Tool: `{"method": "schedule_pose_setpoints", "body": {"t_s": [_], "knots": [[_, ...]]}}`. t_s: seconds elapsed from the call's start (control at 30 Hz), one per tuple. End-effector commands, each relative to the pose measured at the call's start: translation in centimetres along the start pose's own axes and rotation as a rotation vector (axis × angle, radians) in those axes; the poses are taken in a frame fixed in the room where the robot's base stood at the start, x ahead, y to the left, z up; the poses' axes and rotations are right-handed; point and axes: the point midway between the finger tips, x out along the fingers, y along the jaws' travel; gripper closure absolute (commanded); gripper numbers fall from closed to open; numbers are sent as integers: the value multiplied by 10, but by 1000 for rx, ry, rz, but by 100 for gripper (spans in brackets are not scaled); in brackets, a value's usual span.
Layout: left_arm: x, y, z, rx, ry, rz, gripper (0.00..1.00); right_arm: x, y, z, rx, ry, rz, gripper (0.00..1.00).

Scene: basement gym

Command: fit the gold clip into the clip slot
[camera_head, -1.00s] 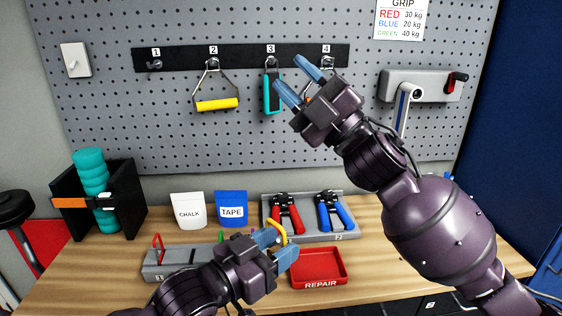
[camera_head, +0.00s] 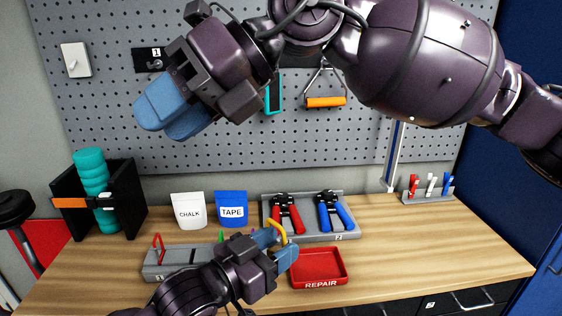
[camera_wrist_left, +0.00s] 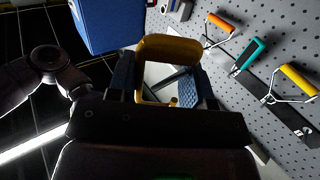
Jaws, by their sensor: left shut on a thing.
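The gold clip (camera_head: 277,229) is a yellow loop held upright between the blue fingers of my left gripper (camera_head: 275,246), in front of the bench's middle. In the left wrist view the clip (camera_wrist_left: 168,47) stands out between the two finger pads of the left gripper (camera_wrist_left: 160,85). A grey rack (camera_head: 165,262) on the bench left of the clip holds a red clip (camera_head: 157,243) and shows a dark gap; a green tip shows farther right. My left arm hides part of the rack, so I cannot tell which gap is the clip slot. My right gripper (camera_head: 172,117) is raised, empty, before the pegboard.
A red REPAIR tray (camera_head: 318,283) lies right of my left gripper. Behind it a grey tray (camera_head: 348,227) holds red and blue hand grips. CHALK (camera_head: 189,212) and TAPE (camera_head: 231,211) packs stand behind the rack.

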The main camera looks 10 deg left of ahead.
Motion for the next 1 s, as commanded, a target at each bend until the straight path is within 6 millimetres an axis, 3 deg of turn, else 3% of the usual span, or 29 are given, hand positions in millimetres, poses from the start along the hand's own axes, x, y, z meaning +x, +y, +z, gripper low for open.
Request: {"method": "schedule_pose_setpoints", "body": {"t_s": [0.2,0.4,0.7,1.0], "knots": [[0,0,0,0,0,0,81,-7,-61,-36,42,221,-324,62],[0,0,0,0,0,0,81,-27,-103,-64,121,371,-583,62],[0,0,0,0,0,0,81,-53,-121,-82,227,474,-785,62],[0,0,0,0,0,0,81,-42,-134,-94,256,478,-796,62]]}}
